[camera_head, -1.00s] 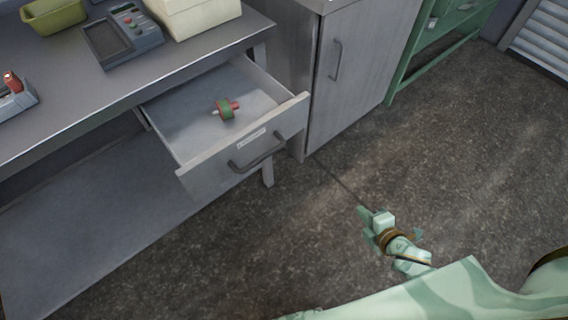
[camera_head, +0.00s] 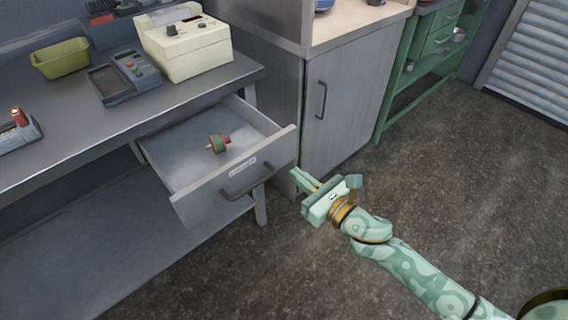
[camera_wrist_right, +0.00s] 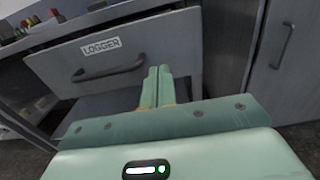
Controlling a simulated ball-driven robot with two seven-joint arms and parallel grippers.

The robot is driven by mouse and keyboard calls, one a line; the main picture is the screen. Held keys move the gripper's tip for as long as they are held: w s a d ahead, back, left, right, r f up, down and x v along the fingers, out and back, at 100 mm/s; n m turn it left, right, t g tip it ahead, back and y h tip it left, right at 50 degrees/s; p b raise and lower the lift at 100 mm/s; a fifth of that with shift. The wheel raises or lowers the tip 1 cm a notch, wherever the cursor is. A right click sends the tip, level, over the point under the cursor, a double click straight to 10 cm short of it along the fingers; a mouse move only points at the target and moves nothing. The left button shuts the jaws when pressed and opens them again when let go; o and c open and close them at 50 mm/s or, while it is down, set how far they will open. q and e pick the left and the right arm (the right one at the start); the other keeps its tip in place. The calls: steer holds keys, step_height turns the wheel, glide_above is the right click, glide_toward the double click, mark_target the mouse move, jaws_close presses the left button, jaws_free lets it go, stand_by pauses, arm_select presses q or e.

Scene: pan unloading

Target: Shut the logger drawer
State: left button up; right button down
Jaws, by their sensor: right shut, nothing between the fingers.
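The logger drawer (camera_head: 205,195) is pulled out under the grey workbench, with a dark bar handle (camera_head: 247,181) and a label on its front. In the right wrist view, the drawer front (camera_wrist_right: 180,48) faces the camera, and its label reads LOGGER. A red and green part (camera_head: 217,144) lies inside the drawer. My right gripper (camera_head: 297,176) is shut and empty, just right of the drawer front in the head view. In the wrist view its fingertips (camera_wrist_right: 159,72) point at the drawer front, right of the handle; contact cannot be told. My left gripper is not in view.
A grey cabinet (camera_head: 345,110) with a bar handle stands right of the drawer. A cream device (camera_head: 190,50), a keypad unit (camera_head: 130,75) and a green bin (camera_head: 60,60) stand on the bench. The floor (camera_head: 450,180) to the right is clear.

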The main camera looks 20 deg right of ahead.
mark_target(275, 156)
steer(key=x, duration=0.4)
steer(key=shift+w+f+b, duration=0.1)
steer(key=shift+w+b, duration=0.1)
steer(key=shift+b, duration=0.1)
steer(key=shift+w+a, duration=0.3)
steer(key=shift+w, duration=0.3)
